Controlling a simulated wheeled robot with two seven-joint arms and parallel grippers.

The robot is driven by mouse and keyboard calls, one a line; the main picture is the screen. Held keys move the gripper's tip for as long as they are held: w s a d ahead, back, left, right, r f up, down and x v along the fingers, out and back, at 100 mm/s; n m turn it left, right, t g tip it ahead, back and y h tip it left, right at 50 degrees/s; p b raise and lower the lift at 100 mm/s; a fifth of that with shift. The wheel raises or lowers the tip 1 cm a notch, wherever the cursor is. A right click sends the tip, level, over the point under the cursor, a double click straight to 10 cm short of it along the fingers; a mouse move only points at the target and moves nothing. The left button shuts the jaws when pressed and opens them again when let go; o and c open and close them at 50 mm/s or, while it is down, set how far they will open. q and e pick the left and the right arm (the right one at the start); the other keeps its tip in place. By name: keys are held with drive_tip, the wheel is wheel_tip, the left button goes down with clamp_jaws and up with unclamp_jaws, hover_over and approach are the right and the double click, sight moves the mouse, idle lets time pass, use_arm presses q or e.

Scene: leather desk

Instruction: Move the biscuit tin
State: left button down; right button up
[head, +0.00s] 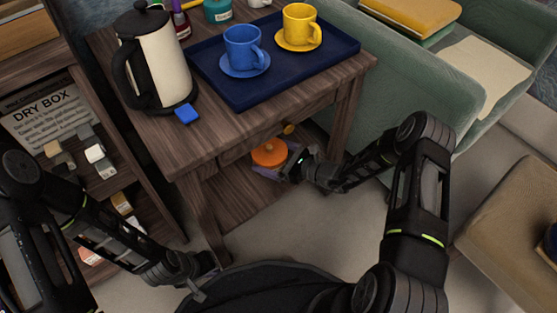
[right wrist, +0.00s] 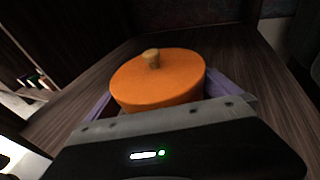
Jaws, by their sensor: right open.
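The biscuit tin, a round orange tin (head: 268,153) with a small wooden knob on its lid, stands on the lower shelf of the side table. It also shows large in the right wrist view (right wrist: 158,82). My right gripper (head: 272,163) reaches in under the tabletop, its purple fingers spread on either side of the tin. In the right wrist view the fingers of this gripper (right wrist: 160,92) flank the tin; whether they touch it cannot be told. My left gripper (head: 203,276) is low near the table's front leg, away from the tin; its jaws are not clear.
The wooden table (head: 182,142) carries a kettle (head: 162,60), a blue block (head: 186,113) and a navy tray (head: 320,68) with a blue cup (head: 243,48) and a yellow cup (head: 300,25). A shelf unit (head: 120,178) stands left, a green sofa (head: 400,75) right. The tabletop overhangs the tin.

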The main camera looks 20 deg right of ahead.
drive_tip(key=shift+w+a, duration=0.1)
drive_tip(key=shift+c, duration=0.2)
drive_tip(key=c, duration=1.1)
